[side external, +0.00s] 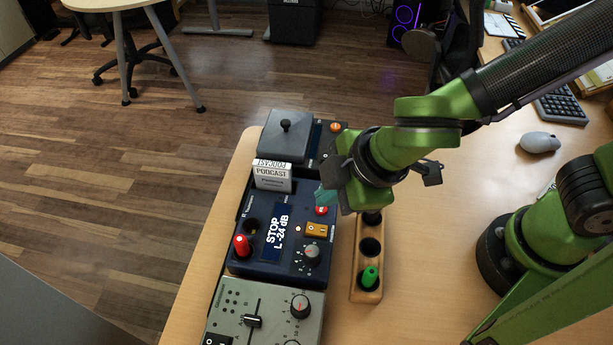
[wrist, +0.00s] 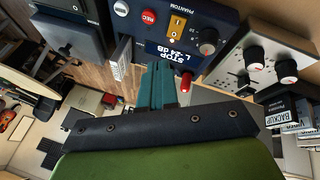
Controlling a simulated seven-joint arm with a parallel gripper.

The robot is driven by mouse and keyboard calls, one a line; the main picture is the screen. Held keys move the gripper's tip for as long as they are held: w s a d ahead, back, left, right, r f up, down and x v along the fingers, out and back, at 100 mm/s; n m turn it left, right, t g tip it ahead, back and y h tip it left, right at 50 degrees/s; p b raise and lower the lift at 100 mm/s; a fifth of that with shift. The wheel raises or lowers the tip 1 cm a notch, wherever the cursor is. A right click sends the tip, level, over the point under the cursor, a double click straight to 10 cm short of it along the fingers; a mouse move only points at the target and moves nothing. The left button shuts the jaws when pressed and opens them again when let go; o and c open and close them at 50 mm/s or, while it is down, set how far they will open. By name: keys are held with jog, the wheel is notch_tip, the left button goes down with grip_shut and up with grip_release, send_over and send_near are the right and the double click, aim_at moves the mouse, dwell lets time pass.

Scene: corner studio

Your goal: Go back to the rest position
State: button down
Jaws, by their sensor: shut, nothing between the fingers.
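My gripper (side external: 327,199) hangs above the dark blue recorder panel (side external: 291,262) in the side external view, near its red button (side external: 321,210). In the wrist view the teal fingers of my gripper (wrist: 158,70) are together with nothing between them. The panel's display reads "STOP L-24 dB". It also shows a yellow-orange switch (side external: 320,231), a grey knob (side external: 312,251) and a red plug (side external: 242,245) standing upright. I cannot tell from these views whether the fingertips touch the panel.
A wooden block (side external: 366,296) with a green plug (side external: 370,277) stands right of the panel. A white "PODCAST" box (side external: 272,175) and a grey lidded unit (side external: 286,137) lie behind. A grey mixer (side external: 264,315) is in front. A mouse (side external: 539,142) lies on the table at right.

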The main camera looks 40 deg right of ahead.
jog(key=d+r+m, duration=0.3)
jog(key=d+m, duration=0.3)
jog(key=d, duration=0.2)
jog(key=d+r+m+t, duration=0.1)
jog(key=d+r+m, duration=0.3)
jog(key=d, duration=0.3)
jog(key=s+d+r+m+t, duration=0.1)
jog(key=d+r+m, duration=0.3)
jog(key=d+m, duration=0.3)
jog(key=shift+d+m, duration=0.3)
jog(key=shift+d, duration=0.5)
